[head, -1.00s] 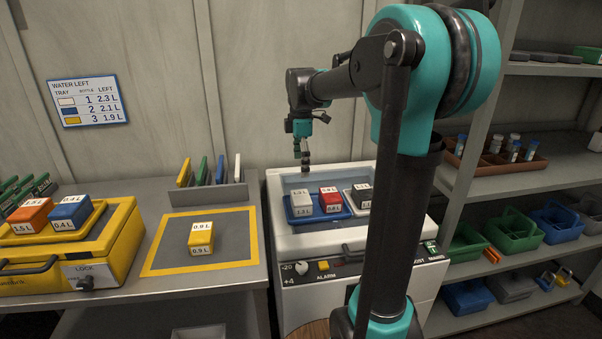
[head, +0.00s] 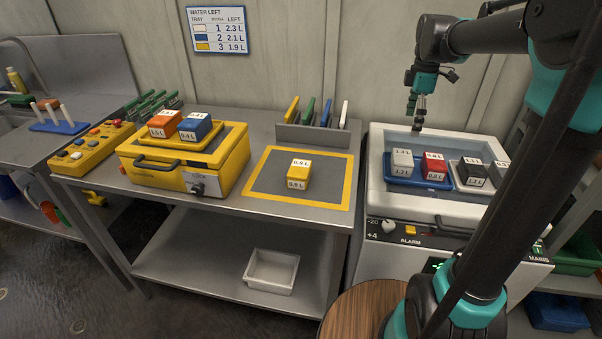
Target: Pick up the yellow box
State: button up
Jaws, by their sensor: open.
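The yellow box (head: 298,174) stands upright on the grey mat with a yellow border (head: 257,194), on the steel table. It has white labels reading 0.9 L on its top and front. My gripper (head: 419,122) hangs pointing down above the open white cooler, to the right of the yellow box and well apart from it. It is open, and I see nothing in it. My arm crosses the right side of the view and hides part of the cooler.
The cooler (head: 377,205) holds white, red and dark boxes on trays. A yellow case (head: 233,172) with an orange and a blue box stands left of the mat. A rack of coloured plates (head: 311,135) stands behind it. A wooden round top (head: 362,308) is in front.

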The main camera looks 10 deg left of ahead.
jog(key=shift+o, duration=0.2)
notch_tip(320, 180, up, 3)
send_over(300, 167)
jog(key=f, duration=1.1)
jog(key=shift+w+d+f, duration=0.15)
jog(key=shift+d+f, duration=0.1)
jog(key=shift+d, duration=0.1)
jog(key=shift+s+a+f, duration=0.15)
jog(key=shift+a+f, duration=0.05)
jog(key=shift+f, duration=1.2)
jog(key=shift+s+a+f, duration=0.1)
jog(key=shift+a+f, duration=0.05)
jog(key=shift+f, duration=1.2)
jog(key=c, duration=1.3)
